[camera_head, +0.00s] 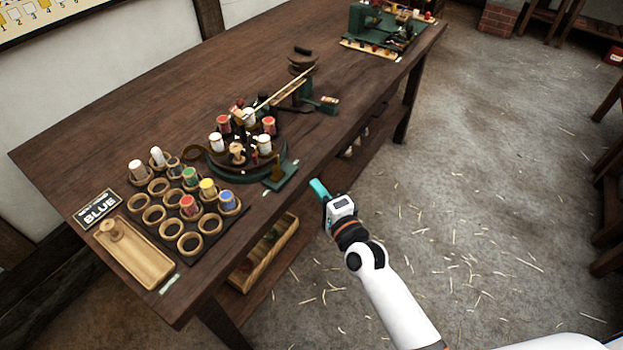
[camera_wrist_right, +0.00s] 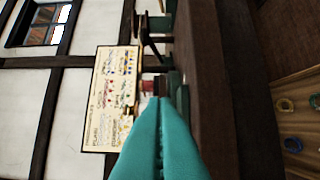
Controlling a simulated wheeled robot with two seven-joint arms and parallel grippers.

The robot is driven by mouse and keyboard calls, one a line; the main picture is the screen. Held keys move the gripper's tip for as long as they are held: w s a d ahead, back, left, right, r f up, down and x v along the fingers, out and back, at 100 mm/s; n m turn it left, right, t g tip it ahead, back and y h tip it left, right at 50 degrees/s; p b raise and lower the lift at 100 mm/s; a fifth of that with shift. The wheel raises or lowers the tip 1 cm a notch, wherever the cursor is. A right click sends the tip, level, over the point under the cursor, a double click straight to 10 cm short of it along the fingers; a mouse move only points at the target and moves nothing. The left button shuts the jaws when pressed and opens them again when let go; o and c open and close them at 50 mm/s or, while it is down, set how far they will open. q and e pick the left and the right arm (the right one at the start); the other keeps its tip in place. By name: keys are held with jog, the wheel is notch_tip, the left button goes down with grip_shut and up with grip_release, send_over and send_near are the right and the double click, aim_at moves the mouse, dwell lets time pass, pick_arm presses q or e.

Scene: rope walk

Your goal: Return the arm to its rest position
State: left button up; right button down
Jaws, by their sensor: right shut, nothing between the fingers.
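My right gripper (camera_head: 319,190) is at the table's front edge in the head view, beside the rope machine and off the tabletop. Its teal fingers (camera_wrist_right: 160,140) are pressed together in the right wrist view, with nothing between them. My right arm comes in from the lower right in the head view. My left gripper does not show in either view.
The straw-strewn floor (camera_head: 480,150) at right is open.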

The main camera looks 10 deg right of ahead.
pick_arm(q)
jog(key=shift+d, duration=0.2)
pick_arm(e)
jog(key=shift+s, duration=0.25)
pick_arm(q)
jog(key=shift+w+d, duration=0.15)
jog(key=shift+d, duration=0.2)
